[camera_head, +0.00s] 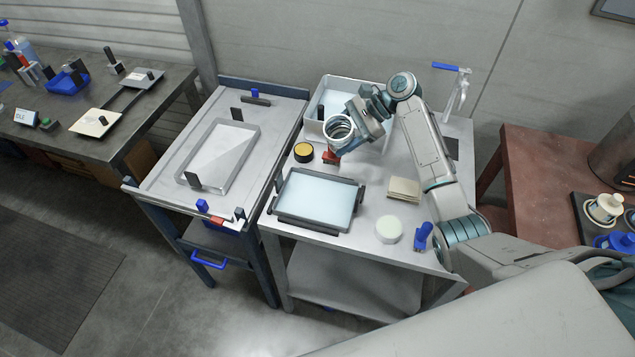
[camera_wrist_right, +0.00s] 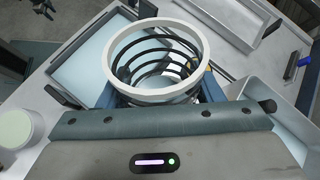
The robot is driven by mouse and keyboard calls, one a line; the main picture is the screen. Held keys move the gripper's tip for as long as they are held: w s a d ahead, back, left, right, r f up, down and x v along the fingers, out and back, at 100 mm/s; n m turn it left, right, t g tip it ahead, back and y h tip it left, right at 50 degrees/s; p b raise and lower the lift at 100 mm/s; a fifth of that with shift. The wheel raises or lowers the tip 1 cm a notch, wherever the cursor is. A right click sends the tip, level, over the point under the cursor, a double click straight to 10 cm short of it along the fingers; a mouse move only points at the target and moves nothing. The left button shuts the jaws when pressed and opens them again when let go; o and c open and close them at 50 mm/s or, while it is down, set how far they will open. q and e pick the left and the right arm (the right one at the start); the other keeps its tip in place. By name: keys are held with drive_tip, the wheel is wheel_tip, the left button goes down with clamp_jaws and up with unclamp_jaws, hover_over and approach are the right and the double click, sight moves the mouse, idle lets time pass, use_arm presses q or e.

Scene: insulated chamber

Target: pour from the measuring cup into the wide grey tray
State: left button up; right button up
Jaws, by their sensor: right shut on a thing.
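The measuring cup (camera_head: 339,129) is clear with a white rim and dark rings; it also shows in the right wrist view (camera_wrist_right: 157,92). My right gripper (camera_head: 343,143) is shut on its sides and holds it above the right table, mouth upward. I cannot tell what is in it. A wide, shallow grey tray (camera_head: 290,218) with dark handles and a pale blue inside stands on the right table, nearer the front than the cup. Another shallow tray, light grey (camera_head: 186,163), lies on the left table. I cannot tell which tray the task names. My left gripper is out of view.
A white basin (camera_head: 313,128) stands behind the cup. A black jar with a yellow top (camera_head: 304,152), a red block (camera_head: 330,157), a beige pad (camera_head: 404,189), a pale round disc (camera_head: 389,229) and a blue item (camera_head: 423,236) are on the right table. A tap (camera_head: 457,95) rises behind.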

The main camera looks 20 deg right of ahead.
drive_tip(key=shift+w+d+f+m+g+y, duration=0.25)
drive_tip(key=shift+w+d+m+g+y, duration=0.2)
drive_tip(key=shift+y, duration=0.35)
drive_tip(key=shift+w+d+r+m+g+y, duration=0.25)
drive_tip(key=shift+d+r+m+g+y, duration=0.15)
drive_tip(key=shift+y, duration=0.4)
drive_tip(key=shift+f, duration=0.1)
